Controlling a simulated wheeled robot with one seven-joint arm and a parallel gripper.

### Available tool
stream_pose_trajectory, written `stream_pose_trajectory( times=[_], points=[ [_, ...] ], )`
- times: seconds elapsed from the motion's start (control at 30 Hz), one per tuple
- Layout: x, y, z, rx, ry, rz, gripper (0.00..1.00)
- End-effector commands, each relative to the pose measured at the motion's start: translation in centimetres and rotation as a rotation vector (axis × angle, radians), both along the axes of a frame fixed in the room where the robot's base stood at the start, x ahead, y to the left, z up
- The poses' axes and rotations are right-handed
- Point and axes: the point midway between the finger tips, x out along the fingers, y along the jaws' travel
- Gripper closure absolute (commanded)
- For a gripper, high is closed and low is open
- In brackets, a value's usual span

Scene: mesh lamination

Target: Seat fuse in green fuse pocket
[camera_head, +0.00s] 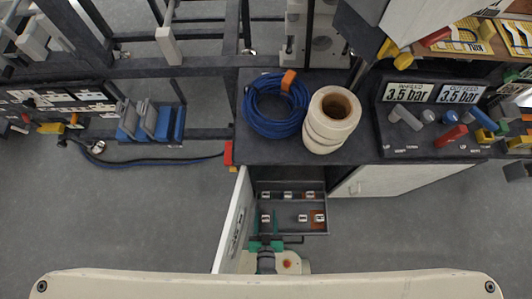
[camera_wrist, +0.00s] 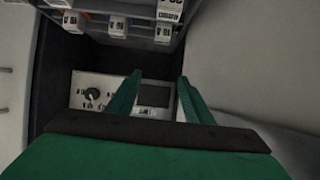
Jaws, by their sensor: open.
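My gripper (camera_wrist: 160,76) is open, its two green fingers apart with nothing visible between their tips. In the head view my gripper (camera_head: 265,243) is low in front of the open cabinet below the counter. Several small white labelled blocks sit in two rows on a grey rack (camera_head: 284,206) there, some beside orange-brown patches. In the wrist view white blocks (camera_wrist: 117,27) hang in the rack at the top, beyond the fingertips. I cannot tell which block is the fuse, and I cannot pick out a green pocket.
The open cabinet door (camera_head: 233,222) stands close at the left of my gripper. A blue hose coil (camera_head: 276,106) and a white roll (camera_head: 331,120) lie on the counter above.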

Motion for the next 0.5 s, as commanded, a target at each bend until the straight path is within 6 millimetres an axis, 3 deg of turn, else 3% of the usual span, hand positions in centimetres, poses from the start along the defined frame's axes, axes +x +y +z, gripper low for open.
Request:
stream_pose_trajectory(
  times=[0.23,0.5],
  points=[
    [-2.4,0.1,13.9,0.009,-0.093,0.007,0.53],
    [-3.3,0.1,29.7,-0.002,-0.183,0.0,0.53]
  ],
)
